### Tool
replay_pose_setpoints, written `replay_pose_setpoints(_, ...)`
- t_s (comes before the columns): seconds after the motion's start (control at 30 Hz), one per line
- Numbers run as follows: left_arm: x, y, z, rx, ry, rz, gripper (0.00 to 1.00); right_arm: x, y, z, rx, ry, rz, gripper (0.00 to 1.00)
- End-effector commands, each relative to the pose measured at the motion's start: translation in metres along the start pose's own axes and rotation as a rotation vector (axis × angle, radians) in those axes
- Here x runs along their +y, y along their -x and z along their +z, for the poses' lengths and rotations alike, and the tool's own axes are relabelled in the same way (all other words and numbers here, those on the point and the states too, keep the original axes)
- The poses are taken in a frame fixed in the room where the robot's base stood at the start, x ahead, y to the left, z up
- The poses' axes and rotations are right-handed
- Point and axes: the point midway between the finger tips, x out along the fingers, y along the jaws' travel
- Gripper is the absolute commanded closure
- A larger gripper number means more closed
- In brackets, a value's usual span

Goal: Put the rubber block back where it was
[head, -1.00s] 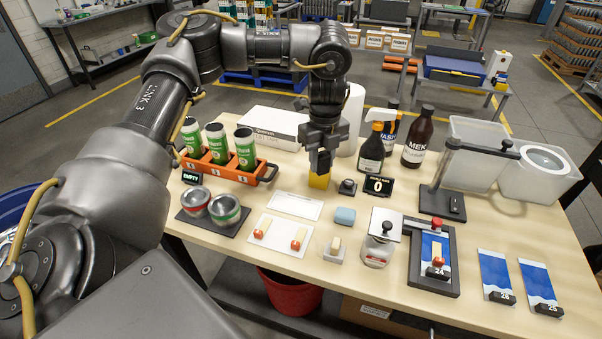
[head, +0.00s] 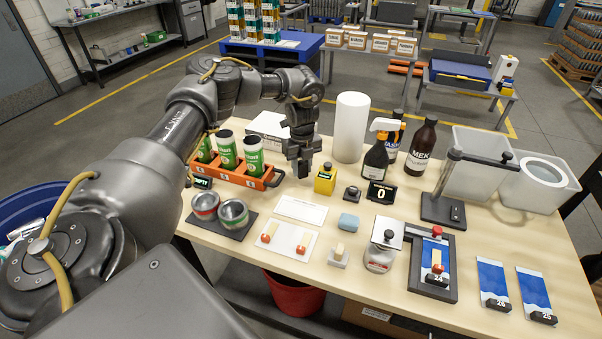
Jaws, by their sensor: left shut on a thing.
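A gap shows between gripper and yellow thing. I cannot tell for sure which thing is the rubber block. My right gripper is not in view.
An orange carrier (head: 262,182) with green cans stands left of the gripper. A white roll (head: 350,127), a spray bottle (head: 376,162) and a brown MEK bottle (head: 421,147) stand behind. A display reading 0 (head: 381,192) is to the right.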

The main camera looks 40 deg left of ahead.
Motion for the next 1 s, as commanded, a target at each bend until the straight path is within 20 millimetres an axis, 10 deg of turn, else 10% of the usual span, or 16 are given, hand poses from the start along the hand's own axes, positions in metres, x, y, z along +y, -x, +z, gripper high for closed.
replay_pose_setpoints(0.7,0.001,-0.040,0.005,0.000,0.001,0.001,0.92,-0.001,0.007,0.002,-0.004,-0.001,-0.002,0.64)
replay_pose_setpoints(0.73,0.001,-0.039,0.005,-0.001,0.001,0.001,0.66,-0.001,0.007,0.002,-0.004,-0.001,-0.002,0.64)
replay_pose_setpoints(1.0,0.001,-0.038,0.005,-0.001,0.001,0.001,0.48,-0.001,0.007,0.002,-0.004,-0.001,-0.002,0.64)
